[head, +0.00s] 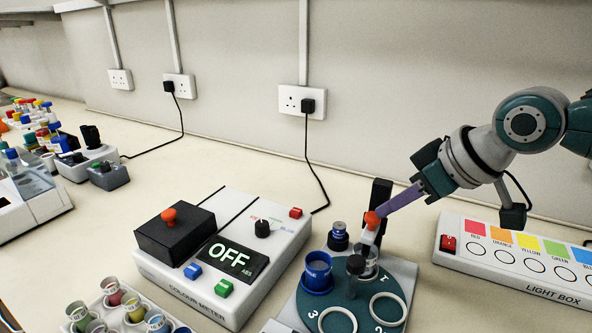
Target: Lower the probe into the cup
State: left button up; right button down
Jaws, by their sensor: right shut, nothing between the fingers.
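A slim pale probe (367,239) with a red-orange knob (372,220) on top stands beside a dark upright post (379,194). A small clear cup (371,270) seems to be under it on the teal turntable (340,302). I cannot tell whether the probe's tip is inside the cup, as a dark round knob in front hides part of it. My right gripper (383,209) comes in from the right, its purple fingers shut with nothing between them. The fingertips are close to the red-orange knob; I cannot tell if they touch it. My left gripper is not in view.
A dark blue cup (318,271) stands at the turntable's left, near empty numbered rings. A colour meter (215,262) reading OFF is to the left. A light box (515,262) is to the right. Vials (134,307) stand at the front left.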

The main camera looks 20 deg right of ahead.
pick_arm(q)
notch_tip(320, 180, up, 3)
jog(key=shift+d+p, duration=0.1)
jog(key=shift+p, duration=0.7)
pick_arm(e)
jog(key=shift+s+d+r, duration=0.2)
jog(key=shift+s, duration=0.35)
jog(key=shift+s+d+r, duration=0.2)
jog(key=shift+s, duration=0.35)
pick_arm(q)
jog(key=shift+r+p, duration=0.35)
jog(key=shift+p, duration=0.05)
pick_arm(e)
jog(key=v, duration=1)
